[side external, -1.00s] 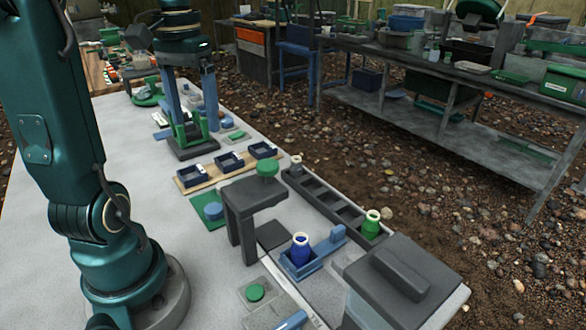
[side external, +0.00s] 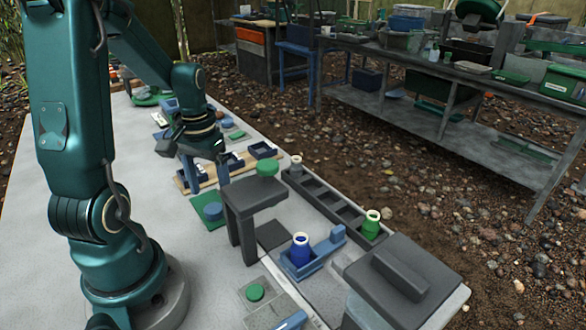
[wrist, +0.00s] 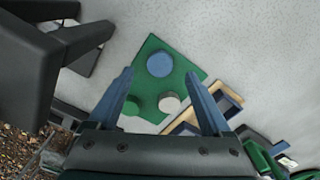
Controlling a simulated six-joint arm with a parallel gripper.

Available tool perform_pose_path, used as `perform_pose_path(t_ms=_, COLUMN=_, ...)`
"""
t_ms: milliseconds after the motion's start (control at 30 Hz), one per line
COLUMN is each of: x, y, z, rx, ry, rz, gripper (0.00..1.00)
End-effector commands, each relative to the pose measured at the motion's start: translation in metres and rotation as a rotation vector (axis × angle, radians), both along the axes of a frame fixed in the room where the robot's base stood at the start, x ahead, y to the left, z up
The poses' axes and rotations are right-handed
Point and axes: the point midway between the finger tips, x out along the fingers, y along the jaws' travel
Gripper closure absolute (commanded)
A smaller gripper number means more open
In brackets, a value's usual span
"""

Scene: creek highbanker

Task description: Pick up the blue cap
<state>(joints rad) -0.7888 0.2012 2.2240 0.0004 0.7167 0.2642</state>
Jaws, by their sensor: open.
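The blue cap (side external: 213,211) is a short round disc lying on a green mat (side external: 200,203). In the wrist view the blue cap (wrist: 160,64) shows whole, framed between my two fingertips and a little beyond them. My gripper (side external: 206,180) is open and empty, pointing down above the mat, apart from the cap. Its two blue-grey fingers also show in the wrist view (wrist: 158,76). A green cap (wrist: 132,105) and a pale grey cap (wrist: 169,103) lie on the same mat, closer to the gripper body in that view.
A blue bottle (side external: 301,248) sits in a blue holder farther right. Bare table lies left of the mat.

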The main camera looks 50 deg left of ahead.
Motion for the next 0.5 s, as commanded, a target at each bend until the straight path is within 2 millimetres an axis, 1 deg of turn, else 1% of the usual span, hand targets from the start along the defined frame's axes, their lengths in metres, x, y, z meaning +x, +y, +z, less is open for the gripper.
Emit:
perform_pose_path(t_ms=100, x=-0.001, y=-0.001, z=-0.015, rx=-0.004, ry=0.005, rz=0.0, gripper=0.17)
perform_pose_path(t_ms=300, x=-0.001, y=0.0, z=-0.034, rx=-0.003, ry=0.004, rz=0.0, gripper=0.17)
perform_pose_path(t_ms=500, x=0.0, y=0.0, z=-0.041, rx=0.001, ry=0.001, rz=0.0, gripper=0.17)
